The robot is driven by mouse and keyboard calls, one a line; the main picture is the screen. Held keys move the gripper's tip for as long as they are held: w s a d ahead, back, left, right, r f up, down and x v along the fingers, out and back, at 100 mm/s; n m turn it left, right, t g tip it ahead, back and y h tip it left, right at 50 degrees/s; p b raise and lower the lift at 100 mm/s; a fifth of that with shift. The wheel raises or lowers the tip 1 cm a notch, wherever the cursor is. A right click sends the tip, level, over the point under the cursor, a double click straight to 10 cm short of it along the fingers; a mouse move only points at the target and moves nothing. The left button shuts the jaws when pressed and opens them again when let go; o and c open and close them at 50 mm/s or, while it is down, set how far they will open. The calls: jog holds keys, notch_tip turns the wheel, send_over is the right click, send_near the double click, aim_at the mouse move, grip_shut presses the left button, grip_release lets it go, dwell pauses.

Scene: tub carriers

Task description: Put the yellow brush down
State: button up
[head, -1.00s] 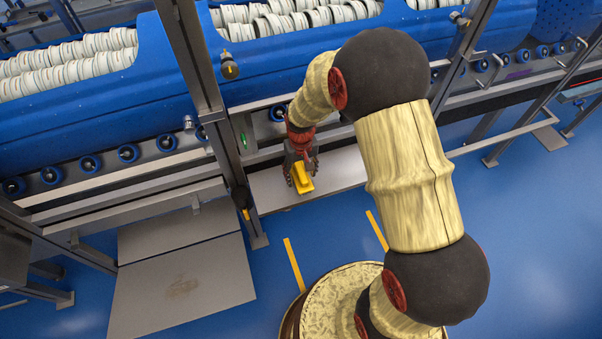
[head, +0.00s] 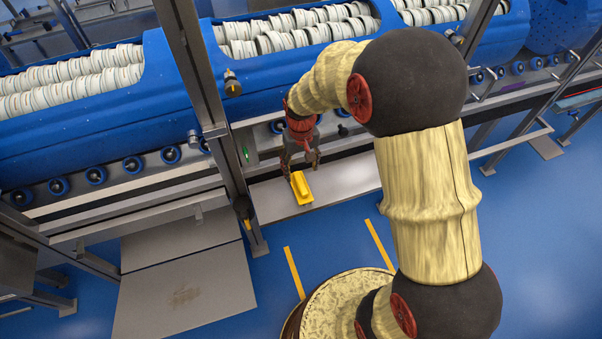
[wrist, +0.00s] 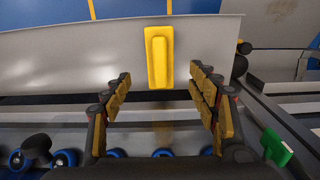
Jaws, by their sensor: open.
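The yellow brush (head: 302,188) lies on the grey metal shelf (head: 345,180) in front of the blue machine. In the wrist view the brush (wrist: 159,58) lies beyond the fingertips, near the upper middle, on the bare grey surface (wrist: 70,55). My gripper (head: 300,165) is just behind the brush in the head view, with its fingers apart. In the wrist view my gripper (wrist: 160,88) is open and empty, with a gap between it and the brush.
A dark upright post (head: 222,130) stands left of the shelf. Blue tubs (head: 75,115) full of white rings line the back, above blue rollers (head: 133,165). A green part (wrist: 276,148) shows at lower right in the wrist view. The shelf right of the brush is clear.

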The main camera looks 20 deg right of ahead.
jog(key=s+r+t, duration=0.1)
jog(key=s+r, duration=0.2)
jog(key=r, duration=0.6)
jog(key=s+r+t, duration=0.2)
jog(key=s+r, duration=0.2)
jog(key=r, duration=0.5)
jog(key=s+r+t, duration=0.2)
jog(key=s+r, duration=0.7)
jog(key=s, duration=0.5)
jog(key=shift+s+t, duration=0.3)
jog(key=shift+o, duration=0.5)
